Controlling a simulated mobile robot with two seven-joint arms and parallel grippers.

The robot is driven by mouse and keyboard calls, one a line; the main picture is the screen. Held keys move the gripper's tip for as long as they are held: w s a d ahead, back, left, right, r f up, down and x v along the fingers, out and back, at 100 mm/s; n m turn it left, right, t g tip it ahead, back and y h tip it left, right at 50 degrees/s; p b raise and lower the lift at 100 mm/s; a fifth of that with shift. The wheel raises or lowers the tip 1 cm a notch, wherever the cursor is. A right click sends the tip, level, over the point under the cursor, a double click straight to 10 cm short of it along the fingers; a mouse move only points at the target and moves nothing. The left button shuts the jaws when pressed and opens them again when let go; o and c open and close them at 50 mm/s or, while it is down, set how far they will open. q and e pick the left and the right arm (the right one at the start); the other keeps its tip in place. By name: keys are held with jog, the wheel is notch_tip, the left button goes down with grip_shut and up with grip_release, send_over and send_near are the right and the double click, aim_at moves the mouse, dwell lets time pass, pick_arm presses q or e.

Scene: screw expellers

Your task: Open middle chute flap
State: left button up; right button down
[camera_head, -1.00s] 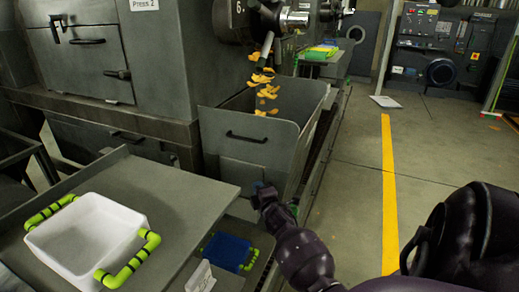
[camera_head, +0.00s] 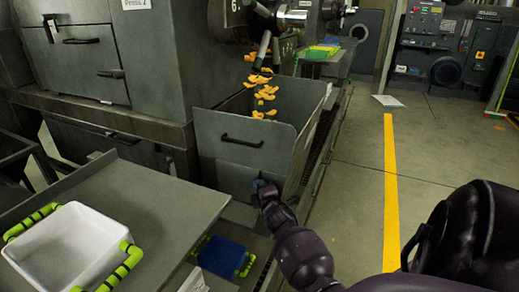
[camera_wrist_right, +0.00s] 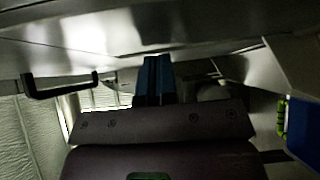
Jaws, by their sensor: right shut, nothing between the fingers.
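The grey chute (camera_head: 222,125) stands in the middle of the head view, with a black bar handle (camera_head: 241,141) on its front. Its lower front panel (camera_head: 228,178), seemingly the flap, sits under that handle; I cannot tell how far it stands open. My right gripper (camera_head: 259,185) is at the right part of this panel, its blue fingertips close to it; contact is unclear. In the right wrist view the blue fingers (camera_wrist_right: 154,78) are together and empty below a grey metal surface (camera_wrist_right: 190,25). A black handle (camera_wrist_right: 60,86) shows left of them. My left gripper is not seen.
Orange pieces (camera_head: 262,95) fall into the chute from above. A grey table (camera_head: 150,200) with a white tray (camera_head: 70,250) is at lower left. A blue tray (camera_head: 222,257) with green handles sits lower, near my right arm.

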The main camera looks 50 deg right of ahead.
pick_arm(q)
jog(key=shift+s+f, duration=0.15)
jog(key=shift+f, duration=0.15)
pick_arm(e)
jog(key=d, duration=0.2)
jog(key=w+d, duration=0.1)
jog(key=shift+d+r, duration=0.1)
jog(key=shift+r, duration=0.15)
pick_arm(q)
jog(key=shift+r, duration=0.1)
